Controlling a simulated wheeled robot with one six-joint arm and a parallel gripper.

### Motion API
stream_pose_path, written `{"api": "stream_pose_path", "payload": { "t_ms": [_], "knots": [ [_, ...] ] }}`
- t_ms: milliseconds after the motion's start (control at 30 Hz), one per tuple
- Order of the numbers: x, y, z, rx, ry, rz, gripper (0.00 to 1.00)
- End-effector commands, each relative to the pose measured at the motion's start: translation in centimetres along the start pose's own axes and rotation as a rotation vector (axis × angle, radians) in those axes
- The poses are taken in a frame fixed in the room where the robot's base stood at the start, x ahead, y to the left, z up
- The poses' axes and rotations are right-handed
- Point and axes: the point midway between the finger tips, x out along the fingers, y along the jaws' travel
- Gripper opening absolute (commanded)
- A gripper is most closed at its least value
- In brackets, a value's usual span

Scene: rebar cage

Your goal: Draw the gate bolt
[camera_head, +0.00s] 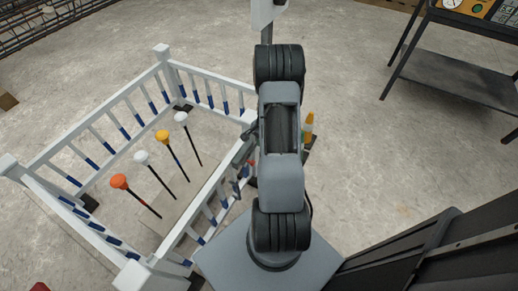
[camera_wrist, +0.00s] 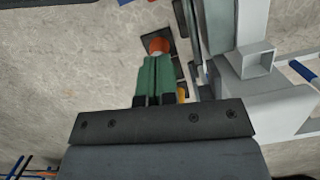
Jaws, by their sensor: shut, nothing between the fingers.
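A white fenced pen (camera_head: 110,101) with blue-tipped bars stands at left in the head view. Its near right corner is partly behind my arm. In the wrist view, a grey square tube (camera_wrist: 254,62) shows by a white post (camera_wrist: 265,105). I cannot tell for sure which part is the gate bolt. My gripper (camera_wrist: 155,62) shows green fingers closed together with nothing between them. An orange rounded top (camera_wrist: 158,45) lies just beyond the tips; I cannot tell whether they touch. In the head view, my arm hides most of the gripper.
Several capped rods, with orange (camera_head: 119,181), yellow (camera_head: 162,136) and white tops, stand inside the pen. An orange-topped object (camera_head: 309,122) stands right of my arm. A dark metal table (camera_head: 460,80) is at upper right. Concrete floor between is clear.

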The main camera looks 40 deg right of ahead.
Motion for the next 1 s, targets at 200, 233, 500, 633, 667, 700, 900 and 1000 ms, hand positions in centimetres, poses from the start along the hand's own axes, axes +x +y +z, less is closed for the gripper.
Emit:
{"api": "stream_pose_path", "payload": {
  "t_ms": [200, 233, 500, 633, 667, 700, 900, 1000],
  "knots": [
    [-4.2, -0.1, 0.1, -0.001, 0.001, -0.001, 0.00],
    [-4.6, -0.1, 0.1, -0.001, 0.002, -0.002, 0.00],
    [-6.7, 0.0, 0.0, 0.000, 0.001, 0.000, 0.00],
    [-6.9, 0.0, 0.0, 0.000, 0.000, 0.000, 0.00],
    [-6.9, 0.0, 0.0, 0.000, 0.000, 0.000, 0.00],
    [-6.9, 0.0, 0.0, 0.000, 0.000, 0.000, 0.00],
    [-6.9, 0.0, 0.0, 0.000, 0.000, 0.000, 0.00],
    [-6.9, 0.0, 0.0, 0.000, 0.000, 0.000, 0.00]
  ]
}}
